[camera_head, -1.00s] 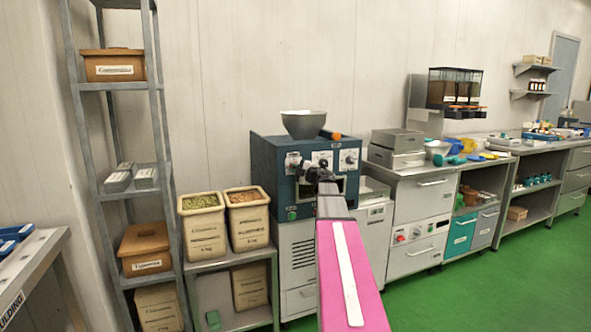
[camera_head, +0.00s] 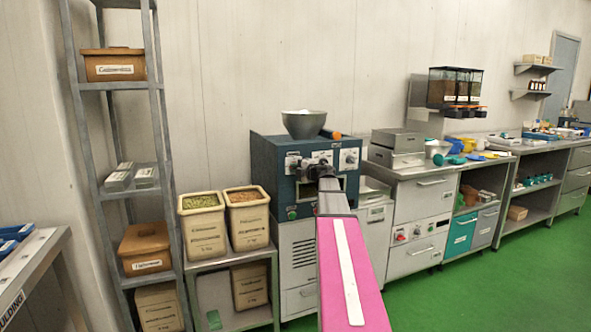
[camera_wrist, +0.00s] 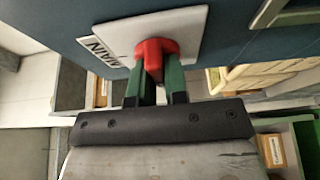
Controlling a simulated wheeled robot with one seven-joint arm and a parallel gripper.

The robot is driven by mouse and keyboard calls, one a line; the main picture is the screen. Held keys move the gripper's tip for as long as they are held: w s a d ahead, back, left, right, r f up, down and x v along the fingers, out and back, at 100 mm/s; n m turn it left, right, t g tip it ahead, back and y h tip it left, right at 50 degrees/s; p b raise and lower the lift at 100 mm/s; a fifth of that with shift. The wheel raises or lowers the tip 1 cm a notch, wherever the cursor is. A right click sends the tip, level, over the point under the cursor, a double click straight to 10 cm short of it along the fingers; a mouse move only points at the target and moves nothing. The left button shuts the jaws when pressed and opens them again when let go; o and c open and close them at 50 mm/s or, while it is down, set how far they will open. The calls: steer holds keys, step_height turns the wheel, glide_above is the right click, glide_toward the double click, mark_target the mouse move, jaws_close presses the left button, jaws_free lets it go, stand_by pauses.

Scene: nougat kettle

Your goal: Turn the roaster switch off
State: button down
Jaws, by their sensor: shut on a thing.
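The roaster (camera_head: 262,165) is a dark blue box with white dial plates on its front, on a pale base cabinet. In the wrist view a red switch knob (camera_wrist: 153,52) sits on a white plate (camera_wrist: 190,32) with a partly visible label. My gripper (camera_wrist: 158,82) has its green fingers shut on the red knob. The knob's exact setting cannot be read. The head view hides the knob behind my wrist.
A grey bowl (camera_head: 304,124) stands on top of the roaster. Two bins of nuts (camera_head: 203,228) stand on a low table to its left, beside a metal shelf rack (camera_head: 88,150). Counters (camera_head: 420,205) run to the right. Green floor (camera_head: 500,285) is free in front of them.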

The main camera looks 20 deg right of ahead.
steer(key=c, duration=1.1)
jaws_free()
steer(key=shift+c, duration=0.2)
steer(key=v, duration=1)
steer(key=shift+s, duration=0.4)
steer(key=shift+d, duration=0.1)
